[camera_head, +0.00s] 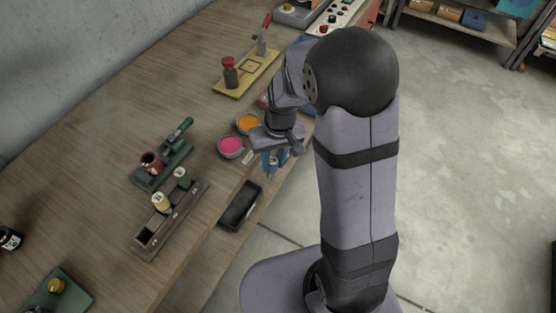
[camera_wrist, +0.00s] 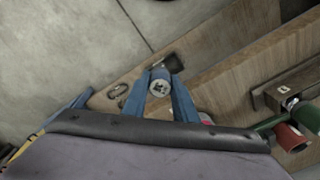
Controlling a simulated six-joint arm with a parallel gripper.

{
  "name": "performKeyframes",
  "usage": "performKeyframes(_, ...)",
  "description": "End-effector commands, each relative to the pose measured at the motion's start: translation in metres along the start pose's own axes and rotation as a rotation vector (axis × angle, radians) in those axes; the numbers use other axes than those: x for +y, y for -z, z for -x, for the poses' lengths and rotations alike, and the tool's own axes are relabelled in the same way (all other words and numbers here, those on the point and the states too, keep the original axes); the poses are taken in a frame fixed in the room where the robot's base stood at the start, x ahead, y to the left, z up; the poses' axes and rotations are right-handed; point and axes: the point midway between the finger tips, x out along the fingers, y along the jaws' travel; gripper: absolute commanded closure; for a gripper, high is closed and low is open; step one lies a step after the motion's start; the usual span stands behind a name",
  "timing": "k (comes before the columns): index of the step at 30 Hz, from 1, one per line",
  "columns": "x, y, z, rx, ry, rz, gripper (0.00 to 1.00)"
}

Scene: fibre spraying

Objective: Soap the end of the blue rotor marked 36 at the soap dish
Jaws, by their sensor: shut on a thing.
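My gripper (camera_head: 272,164) is over the table's right edge in the head view, close to the pink dish. In the wrist view its blue fingers (camera_wrist: 160,98) are shut on a round piece, the rotor (camera_wrist: 160,86). Its pale end face has a dark mark that I cannot read as 36. The fingers hide most of its side, so its blue colour is not clear. A pink-filled round dish (camera_head: 231,147) and an orange-filled one (camera_head: 248,123) stand beside the gripper. I cannot tell which thing is the soap dish.
A dark open tray (camera_head: 252,190) lies near the table edge. A rack (camera_head: 143,239) holds a yellow spool (camera_head: 160,203) and a green spool (camera_head: 181,178). A green clamp fixture (camera_head: 176,160) with a red cup stands behind it. A yellow-based press (camera_head: 229,86) stands further back.

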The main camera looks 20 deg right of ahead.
Motion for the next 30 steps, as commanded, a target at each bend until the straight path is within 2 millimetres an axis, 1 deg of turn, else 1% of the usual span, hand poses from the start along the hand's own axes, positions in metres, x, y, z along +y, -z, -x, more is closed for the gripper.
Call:
performKeyframes(1, -0.006, 0.005, 0.025, 0.008, 0.005, 0.004, 1.00)
performKeyframes(8, -0.031, 0.024, 0.080, 0.035, 0.030, -0.009, 1.00)
performKeyframes(11, -0.047, 0.038, 0.104, 0.054, 0.044, -0.028, 1.00)
performKeyframes(13, -0.061, 0.052, 0.121, 0.071, 0.056, -0.044, 1.00)
performKeyframes(16, -0.078, 0.075, 0.122, 0.102, 0.078, -0.081, 1.00)
performKeyframes(19, -0.089, 0.096, 0.130, 0.137, 0.105, -0.101, 1.00)
performKeyframes(22, -0.090, 0.099, 0.131, 0.160, 0.133, -0.083, 1.00)
performKeyframes(30, -0.090, 0.100, 0.131, 0.186, 0.163, -0.062, 1.00)
